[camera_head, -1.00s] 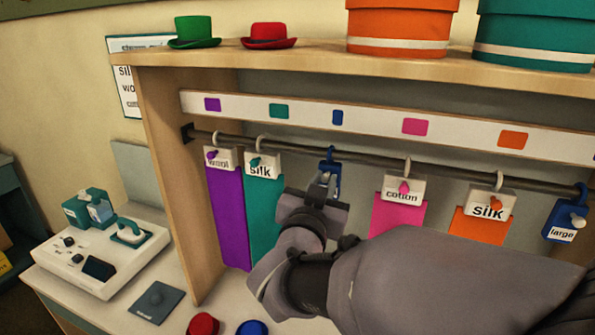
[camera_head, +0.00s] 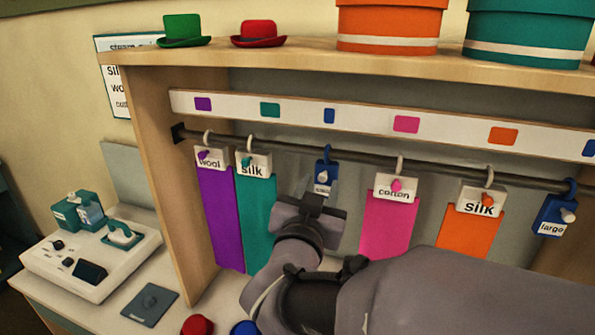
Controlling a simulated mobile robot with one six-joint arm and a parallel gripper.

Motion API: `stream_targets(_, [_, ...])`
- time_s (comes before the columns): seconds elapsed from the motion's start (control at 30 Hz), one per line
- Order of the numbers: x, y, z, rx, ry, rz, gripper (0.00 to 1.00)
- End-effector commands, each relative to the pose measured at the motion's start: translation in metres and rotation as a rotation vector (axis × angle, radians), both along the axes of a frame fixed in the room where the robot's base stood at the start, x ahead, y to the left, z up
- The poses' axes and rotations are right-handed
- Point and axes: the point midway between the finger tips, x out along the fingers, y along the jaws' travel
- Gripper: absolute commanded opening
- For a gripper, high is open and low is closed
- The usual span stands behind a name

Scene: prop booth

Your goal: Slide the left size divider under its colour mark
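The left size divider (camera_head: 321,178) is a small blue tag with a white label, hooked on the dark rail (camera_head: 440,174). It hangs almost directly below the small blue mark (camera_head: 329,115) on the white strip. My gripper (camera_head: 321,190) is just below and in front of the divider, with its fingers apart and the label showing between them. The lower part of the divider is partly hidden by the gripper. A second blue divider (camera_head: 553,216), labelled "large", hangs at the far right, with another blue mark (camera_head: 590,148) at the strip's right end.
Purple (camera_head: 221,220) and teal (camera_head: 256,210) cloths hang left of the divider. Pink (camera_head: 388,225) and orange (camera_head: 468,235) cloths hang to its right. My forearm covers the lower right. Hats and round boxes stand on the top shelf. A white machine (camera_head: 92,258) is at lower left.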

Motion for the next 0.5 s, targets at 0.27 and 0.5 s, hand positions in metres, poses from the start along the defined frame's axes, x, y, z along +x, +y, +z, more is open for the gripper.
stream_targets(0.27, [-0.089,0.027,0.002,0.0,-0.001,0.01,0.38])
stream_targets(0.5, [-0.139,0.039,0.0,0.0,-0.002,0.006,0.38])
